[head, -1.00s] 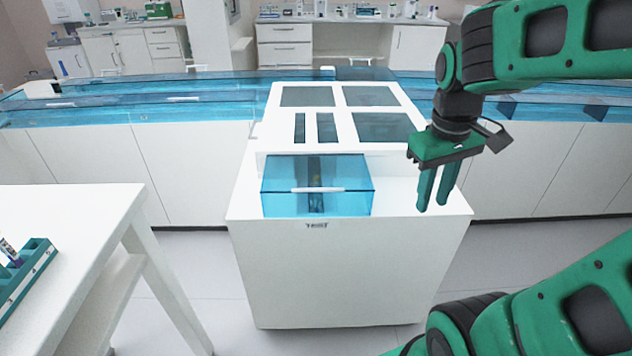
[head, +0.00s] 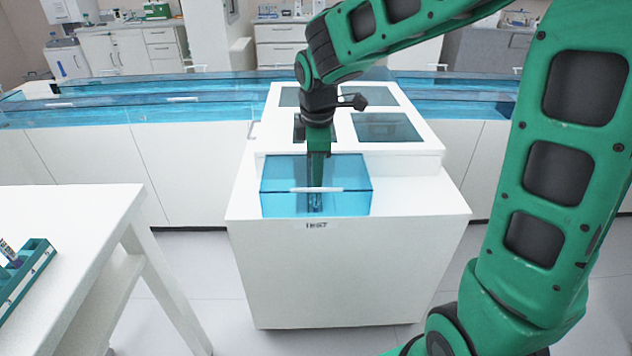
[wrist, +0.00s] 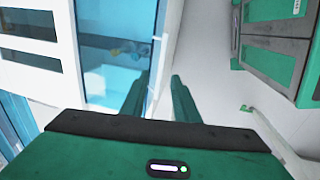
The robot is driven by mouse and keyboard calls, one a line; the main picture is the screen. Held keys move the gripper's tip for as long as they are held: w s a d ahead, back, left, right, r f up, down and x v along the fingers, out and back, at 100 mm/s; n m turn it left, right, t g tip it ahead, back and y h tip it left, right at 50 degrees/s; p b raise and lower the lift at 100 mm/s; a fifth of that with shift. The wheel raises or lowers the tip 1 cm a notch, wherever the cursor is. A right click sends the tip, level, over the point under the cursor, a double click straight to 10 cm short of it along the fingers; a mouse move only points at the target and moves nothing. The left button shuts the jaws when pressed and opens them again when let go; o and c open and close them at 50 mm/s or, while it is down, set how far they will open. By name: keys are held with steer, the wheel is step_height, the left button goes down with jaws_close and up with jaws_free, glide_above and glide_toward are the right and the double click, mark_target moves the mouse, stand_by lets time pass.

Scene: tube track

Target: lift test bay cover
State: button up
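The test bay cover (head: 345,203) is a clear blue box lid at the front of the white test machine, above the label TEST. It is down, with a white bar handle (head: 330,189) along its front. In the wrist view the cover (wrist: 112,70) fills the upper middle, with its white handle (wrist: 157,62) at its right edge. My gripper (head: 316,188) points down over the handle's middle. Its two green fingers (wrist: 160,80) are apart, and the handle's line runs between them. I cannot tell whether they touch it. Part of the bay is hidden behind the gripper.
The white machine top (head: 432,150) with dark windows rises behind the cover. Blue-covered track (head: 170,108) runs behind it. A white table (head: 60,215) with a teal tube rack (head: 28,275) stands at left. Grey floor is clear between them.

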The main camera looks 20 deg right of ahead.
mark_target(317, 190)
steer(key=shift+w+d+f, duration=0.1)
steer(key=shift+w+f, duration=0.1)
steer(key=shift+f, duration=0.9)
steer(key=shift+w+d+f, duration=0.1)
steer(key=shift+w+f, duration=0.1)
steer(key=shift+f, duration=0.9)
jaws_close()
